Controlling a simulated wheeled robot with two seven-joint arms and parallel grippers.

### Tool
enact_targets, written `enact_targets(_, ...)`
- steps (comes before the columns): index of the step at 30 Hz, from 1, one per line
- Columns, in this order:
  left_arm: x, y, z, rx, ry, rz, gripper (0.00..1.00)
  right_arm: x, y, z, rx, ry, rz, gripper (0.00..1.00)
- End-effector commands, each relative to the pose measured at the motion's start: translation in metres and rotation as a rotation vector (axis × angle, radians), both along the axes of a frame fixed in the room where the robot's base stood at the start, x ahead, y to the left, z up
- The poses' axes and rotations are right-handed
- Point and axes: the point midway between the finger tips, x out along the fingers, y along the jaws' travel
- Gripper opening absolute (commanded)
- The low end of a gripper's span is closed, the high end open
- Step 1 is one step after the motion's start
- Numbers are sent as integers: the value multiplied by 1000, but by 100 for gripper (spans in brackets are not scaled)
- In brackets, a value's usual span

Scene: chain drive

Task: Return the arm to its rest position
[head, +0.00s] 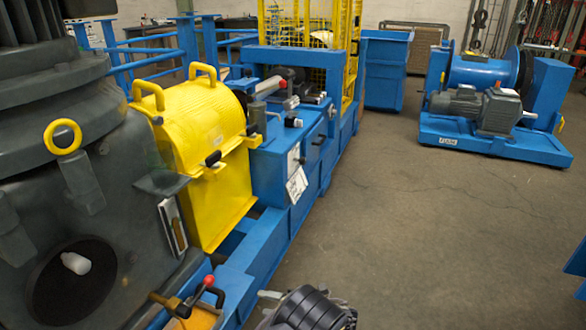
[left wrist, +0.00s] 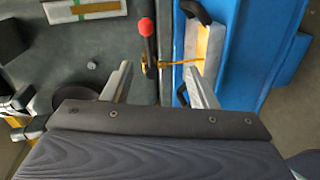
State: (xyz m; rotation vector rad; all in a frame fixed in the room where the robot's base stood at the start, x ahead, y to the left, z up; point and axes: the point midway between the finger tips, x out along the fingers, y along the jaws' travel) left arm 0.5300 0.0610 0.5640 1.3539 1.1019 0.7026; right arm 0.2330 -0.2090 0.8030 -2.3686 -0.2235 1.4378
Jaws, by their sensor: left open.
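My left gripper (head: 268,296) shows at the bottom of the head view, partly cut off by the lower edge. One pale finger points left towards a lever with a red knob (head: 209,281). In the left wrist view my left gripper (left wrist: 158,82) is open, with its two metal fingers wide apart and nothing held between them. The red-knobbed lever (left wrist: 145,28) shows beyond the fingertips there, and I cannot tell how far off it is. My right gripper is not in view.
A dark machine housing (head: 85,190) stands at the left, beside a yellow guard (head: 205,120) on a long blue frame (head: 270,245). A blue winch-like machine (head: 490,140) stands at the back right. The concrete floor (head: 430,235) between is clear.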

Motion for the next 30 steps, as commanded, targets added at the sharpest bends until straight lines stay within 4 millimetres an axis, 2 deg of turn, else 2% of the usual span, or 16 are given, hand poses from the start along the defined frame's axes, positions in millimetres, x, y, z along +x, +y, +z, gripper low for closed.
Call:
enact_targets(11,-3,31,28,-188,-120,174,53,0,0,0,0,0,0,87)
enact_targets(19,-17,69,62,-425,-301,432,53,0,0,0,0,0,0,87)
enact_targets(23,-33,94,87,-583,-447,642,53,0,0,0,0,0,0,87)
enact_targets(30,-92,140,144,-902,-841,1225,53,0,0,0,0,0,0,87)
